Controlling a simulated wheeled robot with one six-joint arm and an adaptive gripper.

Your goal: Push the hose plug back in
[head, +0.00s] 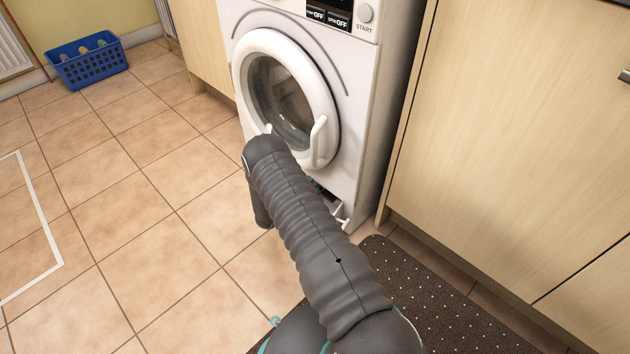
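The white washing machine (362,130) stands ahead with its round door (318,90) looking closed. Low on its front, right of my arm, a small dark opening (326,193) shows, partly covered by my arm. A small white flap or bracket (342,214) sticks out below it. I cannot make out a hose or its plug; the arm covers much of that area. My grey arm reaches from the bottom of the head view toward the machine's lower front. My gripper is hidden behind the arm.
A dark dotted mat (440,310) lies in front of the pale wooden cabinets (520,130) on the right. A blue basket (90,65) sits on the floor at the far left. White lines (45,220) mark the tiles at left. The tiled floor (130,210) between is clear.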

